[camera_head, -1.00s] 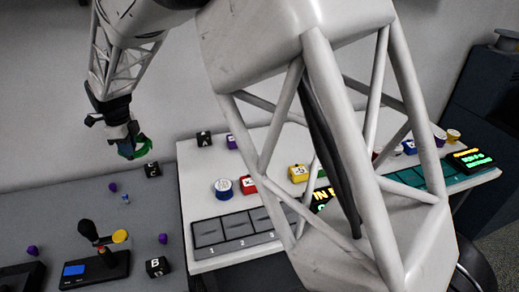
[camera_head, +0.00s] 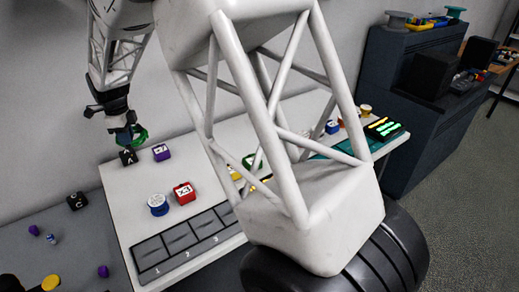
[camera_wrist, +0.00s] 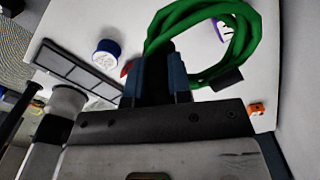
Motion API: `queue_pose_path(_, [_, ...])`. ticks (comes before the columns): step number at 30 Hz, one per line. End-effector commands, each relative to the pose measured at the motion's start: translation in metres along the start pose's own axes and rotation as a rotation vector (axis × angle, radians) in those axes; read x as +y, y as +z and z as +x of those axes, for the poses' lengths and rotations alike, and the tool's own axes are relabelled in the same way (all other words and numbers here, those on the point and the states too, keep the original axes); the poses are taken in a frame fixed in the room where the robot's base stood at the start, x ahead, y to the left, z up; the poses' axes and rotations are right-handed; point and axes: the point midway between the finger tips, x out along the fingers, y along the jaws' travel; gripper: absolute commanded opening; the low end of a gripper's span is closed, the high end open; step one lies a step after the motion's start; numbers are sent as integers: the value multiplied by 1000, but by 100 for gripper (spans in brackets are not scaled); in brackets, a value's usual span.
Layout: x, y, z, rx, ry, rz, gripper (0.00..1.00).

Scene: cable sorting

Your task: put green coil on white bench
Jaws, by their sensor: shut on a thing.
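The green coil (camera_head: 141,138) hangs in my gripper (camera_head: 127,132) above the back left corner of the white bench (camera_head: 125,195). In the wrist view, my gripper (camera_wrist: 160,75) is shut on the looped green coil (camera_wrist: 249,45), whose rings spread to the right of the fingers. The white bench (camera_wrist: 85,22) lies below it. The part of the coil between the fingers is hidden.
The bench's left strip is clear.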

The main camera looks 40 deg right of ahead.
Motion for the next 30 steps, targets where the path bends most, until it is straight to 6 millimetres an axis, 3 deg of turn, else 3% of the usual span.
queue_pose_path(15, [-68, -122, 0, 0, -1, 125, 0])
queue_pose_path(30, [-112, -248, 0, 1, -2, 242, 0])
